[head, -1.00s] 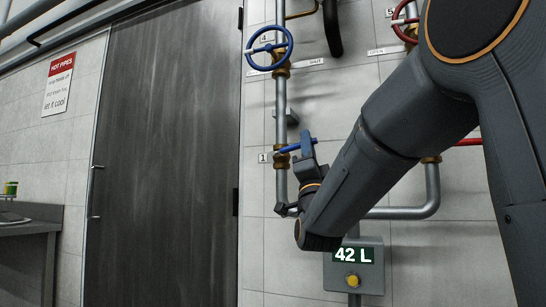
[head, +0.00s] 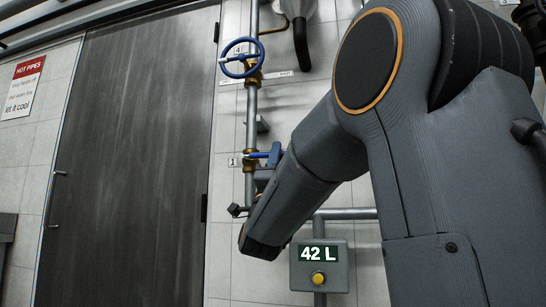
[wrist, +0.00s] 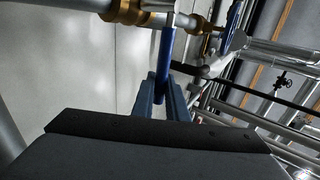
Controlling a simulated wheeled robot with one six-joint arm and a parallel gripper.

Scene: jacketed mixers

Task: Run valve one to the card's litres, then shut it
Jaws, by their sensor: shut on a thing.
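Valve one has a brass body (head: 250,160) on a vertical grey pipe beside the "1" label (head: 233,162). Its blue lever (head: 262,156) points right, across the pipe. In the wrist view the lever (wrist: 165,50) runs from the pipe down to my gripper (wrist: 167,82), whose fingers are shut on its end. In the head view my gripper (head: 274,156) is partly hidden by my arm. The meter box (head: 319,265) below reads "42 L" on its display (head: 318,254) and has a yellow button (head: 318,279). I see no card with litres.
A blue handwheel (head: 240,57) labelled 4 is above on the same pipe. A large dark door (head: 130,160) is at the left, with a "hot pipes" sign (head: 24,87) beyond it. A horizontal pipe (head: 350,213) runs behind my arm.

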